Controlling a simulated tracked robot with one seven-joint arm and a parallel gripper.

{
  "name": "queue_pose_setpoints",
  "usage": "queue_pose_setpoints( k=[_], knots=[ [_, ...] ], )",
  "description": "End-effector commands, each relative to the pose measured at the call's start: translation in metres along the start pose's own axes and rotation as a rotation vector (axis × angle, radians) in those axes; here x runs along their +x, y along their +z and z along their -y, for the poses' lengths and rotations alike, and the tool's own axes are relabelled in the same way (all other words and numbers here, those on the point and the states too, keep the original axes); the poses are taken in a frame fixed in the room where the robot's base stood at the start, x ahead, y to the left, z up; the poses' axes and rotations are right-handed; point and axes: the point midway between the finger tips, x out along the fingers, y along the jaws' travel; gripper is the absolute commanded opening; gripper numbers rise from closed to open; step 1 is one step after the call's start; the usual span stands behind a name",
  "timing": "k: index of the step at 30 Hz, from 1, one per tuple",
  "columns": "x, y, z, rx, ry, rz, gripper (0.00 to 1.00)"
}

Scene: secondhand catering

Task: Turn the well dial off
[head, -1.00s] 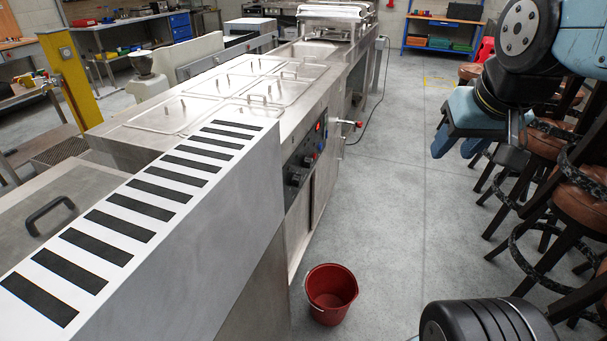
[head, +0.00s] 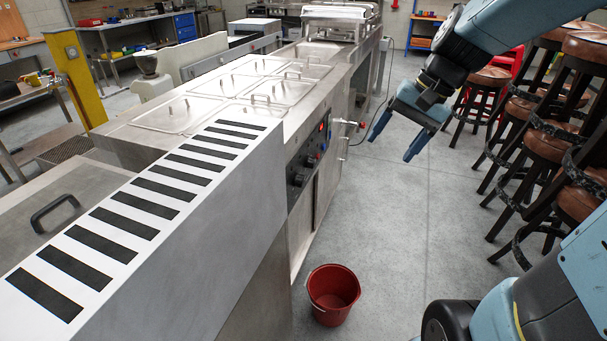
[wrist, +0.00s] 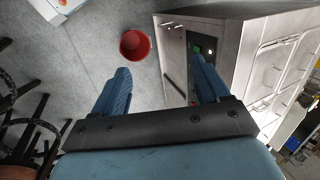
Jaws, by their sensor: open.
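The steel counter's dark control panel (head: 316,143) is on its aisle side in the head view. It carries black dials (head: 299,180), small coloured parts and a red light. Which dial is the well dial, and its setting, I cannot tell. In the wrist view the panel (wrist: 205,48) shows beyond the right finger, with a green spot, and the finger hides part of it. My gripper (head: 394,142) is open and empty over the aisle, right of the panel and apart from it. Its two blue fingers also show spread in the wrist view (wrist: 160,68).
The steel counter (head: 205,115) has lidded wells on top. A red-handled valve (head: 361,124) sticks out beyond the panel. A red bucket (head: 333,292) stands on the floor near the counter. Stools (head: 575,130) line the right side. The aisle floor (head: 400,220) between is clear.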

Motion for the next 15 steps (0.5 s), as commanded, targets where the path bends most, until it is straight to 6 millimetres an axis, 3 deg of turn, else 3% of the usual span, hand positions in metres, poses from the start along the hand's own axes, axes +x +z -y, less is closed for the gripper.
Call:
queue_pose_setpoints(
  k=[15],
  knots=[
    [0.087, -0.088, 0.041, 0.361, -0.261, 0.343, 0.75]
  ],
)
